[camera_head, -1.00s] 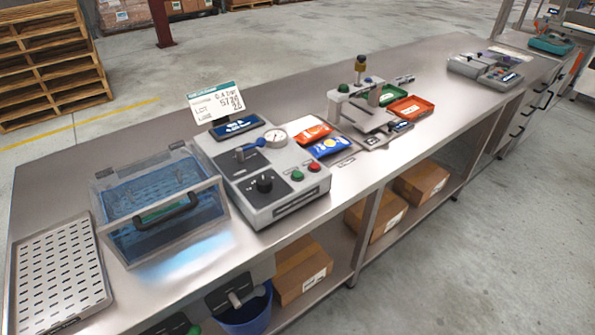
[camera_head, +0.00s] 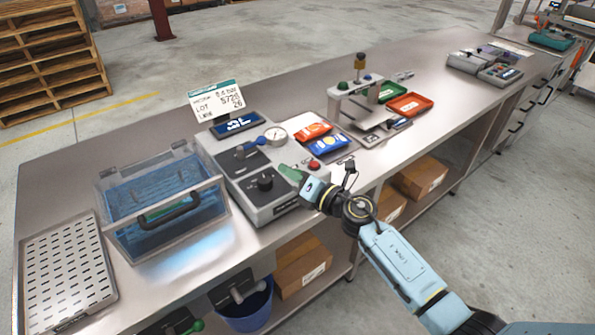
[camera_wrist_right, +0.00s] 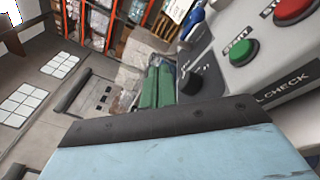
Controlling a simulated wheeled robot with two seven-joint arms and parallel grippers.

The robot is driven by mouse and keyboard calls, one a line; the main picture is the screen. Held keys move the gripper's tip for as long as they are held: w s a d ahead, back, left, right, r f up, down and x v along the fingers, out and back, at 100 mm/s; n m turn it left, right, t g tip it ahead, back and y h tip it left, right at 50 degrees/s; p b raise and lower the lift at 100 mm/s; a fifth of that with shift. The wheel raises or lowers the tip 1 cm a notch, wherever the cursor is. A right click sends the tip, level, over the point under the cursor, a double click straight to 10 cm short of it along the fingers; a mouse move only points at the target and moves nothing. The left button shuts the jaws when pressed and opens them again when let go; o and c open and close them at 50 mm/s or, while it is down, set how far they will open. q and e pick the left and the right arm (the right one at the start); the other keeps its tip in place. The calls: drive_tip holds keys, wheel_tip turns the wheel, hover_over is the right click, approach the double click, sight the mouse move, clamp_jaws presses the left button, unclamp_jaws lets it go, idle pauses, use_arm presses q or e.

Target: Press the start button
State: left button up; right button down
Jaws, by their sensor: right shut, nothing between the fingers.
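The grey control box (camera_head: 226,170) stands on the bench with a gauge, a black knob (camera_head: 265,182) and a red button (camera_head: 314,164) on its top. In the right wrist view, the green start button (camera_wrist_right: 241,50), labelled START, is beside the red button (camera_wrist_right: 292,10) and uncovered. In the head view my right gripper hides it. My right gripper (camera_head: 283,169) is shut and empty, its green fingers over the box near the black knob and the red button. The fingers also show in the right wrist view (camera_wrist_right: 157,86), apart from the start button. My left gripper is not in view.
A clear-lidded blue tank (camera_head: 160,205) and a slotted metal tray (camera_head: 66,270) stand left of the box. Orange and blue packets (camera_head: 328,144) lie to its right. A white sign (camera_head: 216,101) stands behind it. Bare bench (camera_head: 400,155) lies farther right.

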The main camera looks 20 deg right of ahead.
drive_tip(key=w+a+r+n+g, duration=0.2)
drive_tip(key=w+r+n+g, duration=0.3)
drive_tip(key=n, duration=0.9)
drive_tip(key=d+r+n+g+h, duration=0.1)
drive_tip(key=d+n+g+h, duration=0.1)
drive_tip(key=d+n+h, duration=0.2)
drive_tip(key=d+n, duration=0.1)
drive_tip(key=d, duration=0.1)
drive_tip(key=shift+w+d+g+h+p, duration=0.3)
drive_tip(key=shift+w+d+h+p, duration=0.05)
drive_tip(key=shift+w+h+p, duration=0.05)
wheel_tip(320, 180, down, 9)
drive_tip(key=b, duration=0.6)
drive_tip(key=shift+r, duration=0.15)
idle(0.4)
drive_tip(key=shift+f+b, duration=0.45)
drive_tip(key=shift+f, duration=0.05)
